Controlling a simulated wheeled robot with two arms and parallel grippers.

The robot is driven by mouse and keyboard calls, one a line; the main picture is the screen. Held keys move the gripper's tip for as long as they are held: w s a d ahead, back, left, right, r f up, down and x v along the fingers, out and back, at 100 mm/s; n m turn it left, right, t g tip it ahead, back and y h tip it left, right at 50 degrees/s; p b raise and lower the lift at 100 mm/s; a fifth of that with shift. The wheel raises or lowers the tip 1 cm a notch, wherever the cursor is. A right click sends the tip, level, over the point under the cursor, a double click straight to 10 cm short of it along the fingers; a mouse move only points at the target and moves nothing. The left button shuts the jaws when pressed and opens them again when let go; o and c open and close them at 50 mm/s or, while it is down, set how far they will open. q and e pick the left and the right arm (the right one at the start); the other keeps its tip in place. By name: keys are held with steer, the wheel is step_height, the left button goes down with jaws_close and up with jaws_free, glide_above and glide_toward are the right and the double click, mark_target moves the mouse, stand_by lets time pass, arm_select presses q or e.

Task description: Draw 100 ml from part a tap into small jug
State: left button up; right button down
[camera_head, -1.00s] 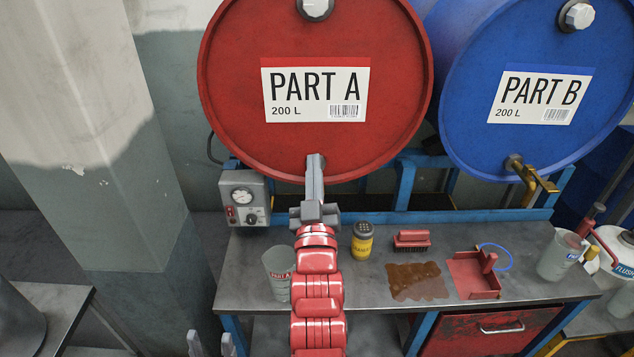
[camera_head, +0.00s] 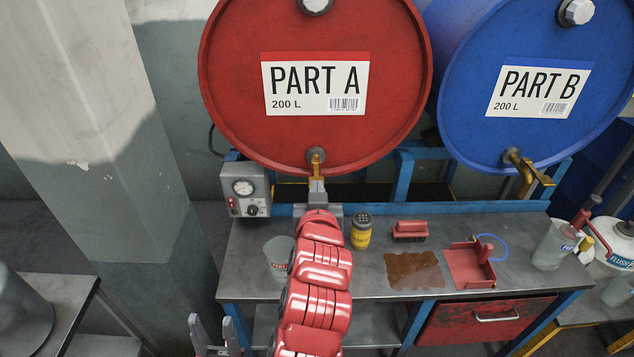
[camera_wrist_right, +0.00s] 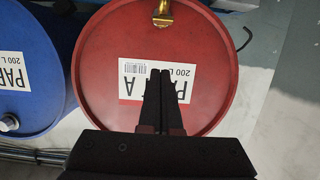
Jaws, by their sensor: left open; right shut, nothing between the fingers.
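The red Part A drum (camera_head: 225,90) lies on its side in the rack, with its brass tap (camera_head: 316,163) low on its face. The tap also shows upside down in the right wrist view (camera_wrist_right: 163,14). My right gripper (camera_head: 317,186) is just below the tap, its fingers shut with nothing between them; in the right wrist view it (camera_wrist_right: 160,75) points toward the drum. A translucent jug with red lettering (camera_head: 277,258) stands on the bench, partly hidden by my right arm. My left gripper (camera_head: 215,328) is open and empty, low at the left.
The bench (camera_head: 240,235) holds a gauge box (camera_head: 245,190), yellow shaker (camera_head: 361,232), red brush (camera_head: 409,230), brown spill (camera_head: 414,271), red dustpan (camera_head: 468,265) and another jug (camera_head: 553,247).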

steer(key=p, duration=0.1)
glide_toward(316, 173)
step_height(316, 173, up, 5)
steer(key=w, duration=0.2)
steer(key=f, duration=0.1)
steer(key=f+p, duration=0.1)
steer(key=f, duration=0.1)
steer(key=f+p, duration=0.1)
steer(key=shift+w+d+f, duration=0.1)
steer(key=shift+w+f, duration=0.15)
steer(key=shift+w, duration=0.15)
